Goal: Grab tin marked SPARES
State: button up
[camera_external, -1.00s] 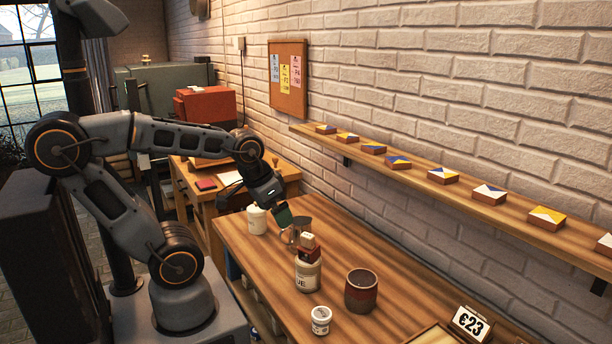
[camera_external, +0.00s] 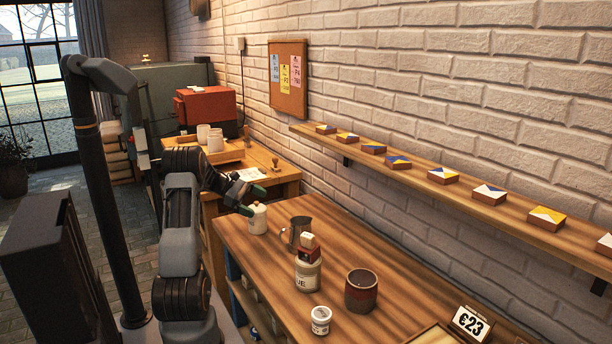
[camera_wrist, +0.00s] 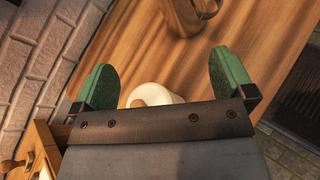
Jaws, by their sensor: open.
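A white lidded tin (camera_external: 257,219) stands upright at the far left end of the wooden bench; no label on it is readable. In the wrist view the tin (camera_wrist: 165,96) shows pale with a wooden knob, between my green fingers and partly hidden by my gripper's dark body. My gripper (camera_external: 251,201) is open and empty, at the top of this tin. Its fingers are wide apart in the wrist view (camera_wrist: 165,80), and I cannot tell whether they touch it. The word SPARES is not readable anywhere.
A metal jug (camera_external: 297,233) stands just right of the tin. Farther along the bench (camera_external: 340,235) are a jar lettered "UE" (camera_external: 308,276) with small blocks on top, a brown cup (camera_external: 361,291), a small white tub (camera_external: 321,320) and a price sign (camera_external: 468,322). The brick wall borders the bench.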

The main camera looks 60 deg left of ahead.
aim_at(257, 213)
jog(key=s+a+f+n+t, duration=0.1)
jog(key=s+a+f+n, duration=0.1)
jog(key=s+a, duration=0.1)
jog(key=s+a+f+n+t+b, duration=0.1)
jog(key=s+a+f+n+t, duration=0.1)
jog(key=s+a, duration=0.1)
jog(key=s+a+f+n+t+b, duration=0.1)
jog(key=s+a+f+t, duration=0.1)
jog(key=s+a+f, duration=0.1)
jog(key=shift+a+f+n, duration=0.1)
jog(key=shift+a+n, duration=0.3)
jog(key=shift+a, duration=0.25)
jog(key=shift+f+t, duration=0.1)
jog(key=shift+t, duration=0.3)
jog(key=x, duration=1.3)
jog(key=shift+w+a+f, duration=0.1)
jog(key=shift+a+f, duration=0.1)
jog(key=shift+f, duration=0.05)
jog(key=shift+c, duration=0.3)
jog(key=c, duration=0.9)
jog(key=shift+c, duration=0.3)
jog(key=shift+r, duration=0.15)
